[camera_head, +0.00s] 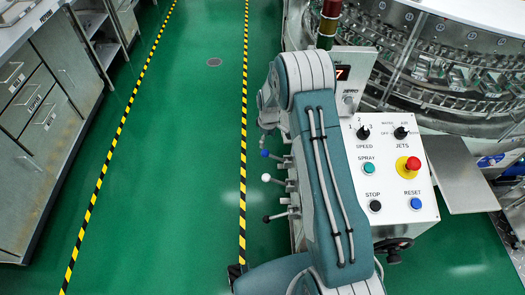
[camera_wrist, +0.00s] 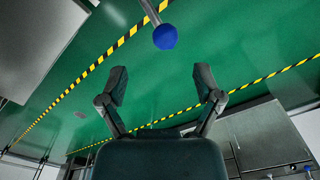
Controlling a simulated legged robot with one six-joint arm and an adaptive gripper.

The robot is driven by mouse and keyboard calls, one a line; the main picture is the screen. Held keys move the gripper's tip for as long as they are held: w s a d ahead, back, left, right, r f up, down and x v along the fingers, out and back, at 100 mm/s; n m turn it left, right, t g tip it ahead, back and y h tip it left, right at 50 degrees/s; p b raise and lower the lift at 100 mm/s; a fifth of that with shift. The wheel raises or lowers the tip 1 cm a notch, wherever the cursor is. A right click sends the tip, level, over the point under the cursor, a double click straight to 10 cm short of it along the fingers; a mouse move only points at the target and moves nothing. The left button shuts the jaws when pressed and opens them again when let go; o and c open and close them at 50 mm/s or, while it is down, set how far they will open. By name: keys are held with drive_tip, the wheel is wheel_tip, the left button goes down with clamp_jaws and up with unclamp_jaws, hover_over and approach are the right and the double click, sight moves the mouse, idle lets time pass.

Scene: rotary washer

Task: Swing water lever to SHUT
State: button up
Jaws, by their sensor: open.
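Three levers stick out to the left from the side of the washer's control box in the head view, with a blue knob (camera_head: 264,154), a white knob (camera_head: 266,178) and a black knob (camera_head: 266,219). No label on them can be read, so I cannot tell by writing which is the water lever. In the wrist view the blue knob (camera_wrist: 165,37) on its grey rod is beyond my gripper (camera_wrist: 161,84), roughly in line with the gap between the fingers. The fingers are spread, empty and apart from the knob. In the head view my arm hides most of the gripper.
The control panel (camera_head: 402,220) carries dials, buttons and a red emergency stop (camera_head: 413,163). The round washer (camera_head: 450,70) stands behind it. Grey drawer cabinets (camera_head: 40,125) line the left. The green floor (camera_head: 190,120) between the striped lines is clear.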

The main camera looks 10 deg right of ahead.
sight(263, 152)
drive_tip(key=f, duration=0.2)
drive_tip(key=a+f, duration=0.1)
drive_tip(key=f, duration=0.4)
drive_tip(key=shift+a+f, duration=0.1)
drive_tip(key=shift+a, duration=0.25)
drive_tip(key=shift+f, duration=0.3)
drive_tip(key=shift+s+d+f, duration=0.1)
drive_tip(key=shift+d+f, duration=0.05)
drive_tip(key=shift+d, duration=0.5)
drive_tip(key=shift+a, duration=0.15)
clamp_jaws()
drive_tip(key=shift+a, duration=0.2)
